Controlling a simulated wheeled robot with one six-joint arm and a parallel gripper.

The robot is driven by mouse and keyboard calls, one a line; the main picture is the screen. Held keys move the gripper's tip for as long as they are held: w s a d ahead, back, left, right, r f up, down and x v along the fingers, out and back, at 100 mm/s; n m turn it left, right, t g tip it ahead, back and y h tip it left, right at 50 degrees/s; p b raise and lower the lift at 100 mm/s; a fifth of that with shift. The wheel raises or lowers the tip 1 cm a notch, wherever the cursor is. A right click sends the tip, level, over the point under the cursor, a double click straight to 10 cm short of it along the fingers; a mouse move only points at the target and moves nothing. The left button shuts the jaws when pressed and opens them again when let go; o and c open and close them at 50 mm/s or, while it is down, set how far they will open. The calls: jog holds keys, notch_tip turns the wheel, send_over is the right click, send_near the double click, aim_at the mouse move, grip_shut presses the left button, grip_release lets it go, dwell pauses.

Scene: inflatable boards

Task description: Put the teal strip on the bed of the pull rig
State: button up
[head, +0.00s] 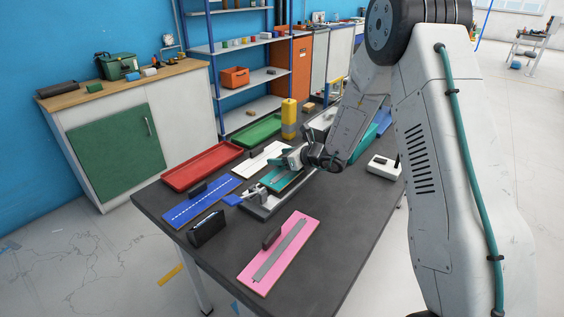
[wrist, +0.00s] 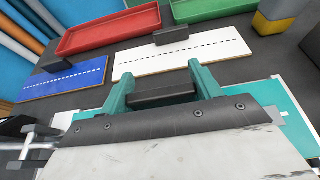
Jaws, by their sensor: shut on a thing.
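My gripper (head: 288,164) is shut on a dark grip block in the middle of the teal strip (head: 281,181). In the wrist view the teal fingers (wrist: 160,88) stand on either side of the block, and the teal strip (wrist: 272,98) shows beyond them on both sides. In the head view the strip is lined up along the grey pull rig (head: 262,210), over its bed. I cannot tell whether it touches the bed. The rig's metal clamp end (head: 256,192) is at its near left. My gripper and wrist hide much of the strip's far part.
A white board (head: 262,159) and a blue board (head: 201,202) lie left of the rig. Red (head: 202,166) and green trays (head: 258,132) lie behind them, near a yellow bottle (head: 289,117). A pink board (head: 279,253) and a black box (head: 207,229) are in front. A white device (head: 383,166) stands right.

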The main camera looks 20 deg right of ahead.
jog(key=shift+f, duration=0.9)
jog(key=shift+f, duration=0.1)
jog(key=o, duration=1)
